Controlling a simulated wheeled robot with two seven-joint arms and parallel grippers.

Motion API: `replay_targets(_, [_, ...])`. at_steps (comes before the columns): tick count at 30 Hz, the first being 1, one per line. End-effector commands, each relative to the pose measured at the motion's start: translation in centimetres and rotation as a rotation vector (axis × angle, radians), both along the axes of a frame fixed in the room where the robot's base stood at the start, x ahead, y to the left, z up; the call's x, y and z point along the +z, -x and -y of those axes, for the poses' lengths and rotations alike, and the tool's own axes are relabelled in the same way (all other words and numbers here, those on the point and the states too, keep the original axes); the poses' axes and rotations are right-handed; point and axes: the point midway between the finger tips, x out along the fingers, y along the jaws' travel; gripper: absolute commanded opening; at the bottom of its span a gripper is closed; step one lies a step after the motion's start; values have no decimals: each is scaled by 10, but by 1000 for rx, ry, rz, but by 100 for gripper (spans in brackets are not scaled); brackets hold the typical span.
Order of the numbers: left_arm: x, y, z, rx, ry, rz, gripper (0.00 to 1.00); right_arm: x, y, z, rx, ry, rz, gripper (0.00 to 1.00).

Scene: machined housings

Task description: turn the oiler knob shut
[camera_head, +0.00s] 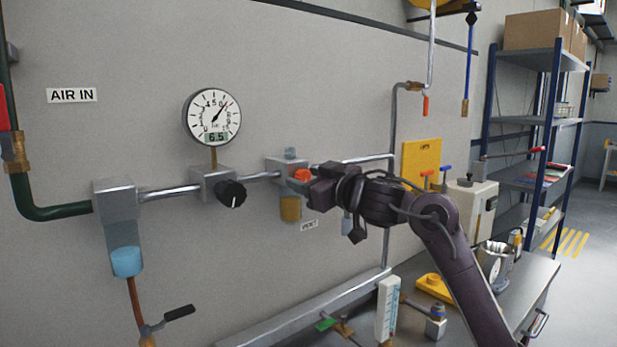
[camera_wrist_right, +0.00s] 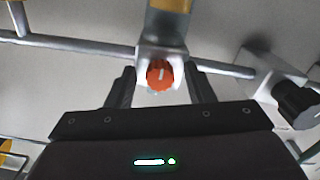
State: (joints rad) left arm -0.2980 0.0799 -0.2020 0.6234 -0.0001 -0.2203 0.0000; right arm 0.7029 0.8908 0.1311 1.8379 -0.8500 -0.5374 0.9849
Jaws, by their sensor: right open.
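The oiler knob (camera_head: 302,175) is orange-red and sits on the front of the grey oiler block (camera_head: 280,164), above a bowl of amber oil (camera_head: 290,208). In the right wrist view the knob (camera_wrist_right: 160,75) shows a pale line mark on its face, roughly upright in that picture. My right gripper (camera_head: 312,181) reaches in from the right, close to the knob. In the wrist view its two fingers (camera_wrist_right: 160,88) are spread, one on each side of the knob, with gaps to both. My left gripper is not in view.
Left of the oiler are the black regulator knob (camera_head: 231,193), the pressure gauge (camera_head: 212,116) reading 6.5, and a filter bowl (camera_head: 127,261). A yellow plate (camera_head: 421,162) is on the wall to the right. The bench (camera_head: 525,275) holds several tools.

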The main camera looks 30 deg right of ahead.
Motion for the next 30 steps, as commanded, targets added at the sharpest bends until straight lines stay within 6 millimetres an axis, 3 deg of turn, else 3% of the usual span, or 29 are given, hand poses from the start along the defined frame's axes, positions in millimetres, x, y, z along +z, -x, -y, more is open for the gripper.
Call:
replay_targets(4, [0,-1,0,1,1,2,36,0,0,0,0,0,0,46])
replay_targets(14, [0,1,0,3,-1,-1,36,0,0,0,0,0,0,4])
replay_targets(23, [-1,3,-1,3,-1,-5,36,0,0,0,0,40,3,4])
replay_targets(30, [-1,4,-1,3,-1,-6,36,0,0,1,-1,177,14,4])
